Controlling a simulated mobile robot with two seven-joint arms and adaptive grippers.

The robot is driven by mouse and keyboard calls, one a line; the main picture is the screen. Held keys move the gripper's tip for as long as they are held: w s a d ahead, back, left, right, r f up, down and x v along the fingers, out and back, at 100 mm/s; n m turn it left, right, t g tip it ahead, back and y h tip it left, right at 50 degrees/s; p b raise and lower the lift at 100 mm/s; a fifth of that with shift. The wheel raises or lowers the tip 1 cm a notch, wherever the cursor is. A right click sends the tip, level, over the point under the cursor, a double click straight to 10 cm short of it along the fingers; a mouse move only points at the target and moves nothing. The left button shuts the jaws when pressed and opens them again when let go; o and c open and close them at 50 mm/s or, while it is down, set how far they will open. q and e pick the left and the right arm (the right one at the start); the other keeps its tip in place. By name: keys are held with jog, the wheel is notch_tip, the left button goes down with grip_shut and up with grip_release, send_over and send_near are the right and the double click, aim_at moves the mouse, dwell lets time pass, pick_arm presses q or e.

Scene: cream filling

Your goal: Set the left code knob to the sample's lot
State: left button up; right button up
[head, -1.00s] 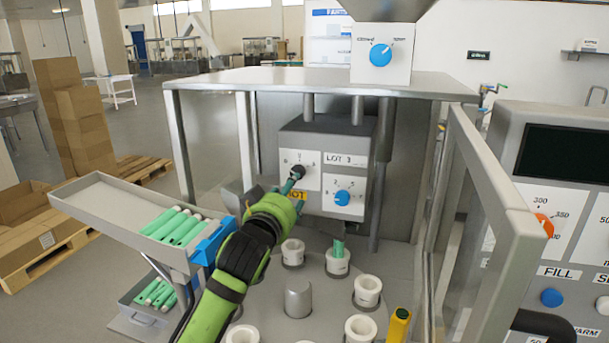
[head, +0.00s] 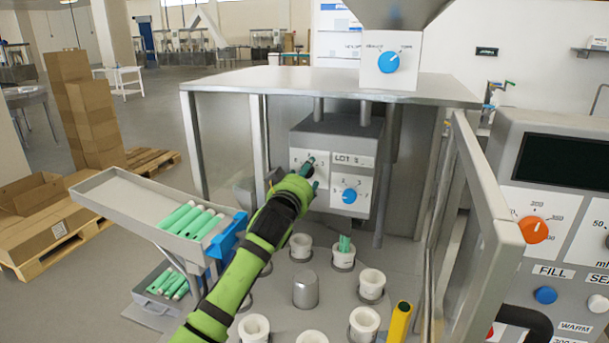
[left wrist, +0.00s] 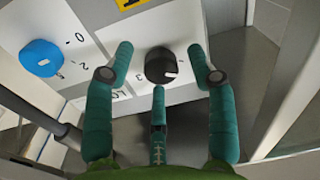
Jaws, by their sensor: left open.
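The left code knob (left wrist: 160,65) is dark with a white pointer mark, on a white plate in the left wrist view. That view is turned, and the mark's dial value is unclear. My left gripper (head: 312,172) is open, its green fingers on either side of this knob. They appear apart from it in the left wrist view (left wrist: 160,70). In the head view the gripper partly hides the knob. A blue code knob (head: 349,196) sits on the right plate under a lot label (head: 353,161), blurred now. My right gripper is out of view.
A tray (head: 110,191) with green tubes is at left. A metal-framed clear door (head: 485,205) stands at right. A steel top (head: 330,85) covers the code box.

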pick_arm(q)
jog(key=shift+c, duration=0.4)
grip_shut()
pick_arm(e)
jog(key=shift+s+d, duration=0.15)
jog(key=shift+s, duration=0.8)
pick_arm(q)
jog(key=shift+f+m, duration=0.1)
jog(key=shift+m, duration=0.2)
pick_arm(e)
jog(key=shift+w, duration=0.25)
pick_arm(q)
jog(key=shift+a+f+m+p, duration=0.1)
jog(key=shift+m+p, duration=0.4)
jog(key=shift+m, duration=2.35)
jog(key=shift+a+f+m+p, duration=0.1)
jog(key=shift+m+p, duration=0.35)
jog(key=shift+m, duration=2.4)
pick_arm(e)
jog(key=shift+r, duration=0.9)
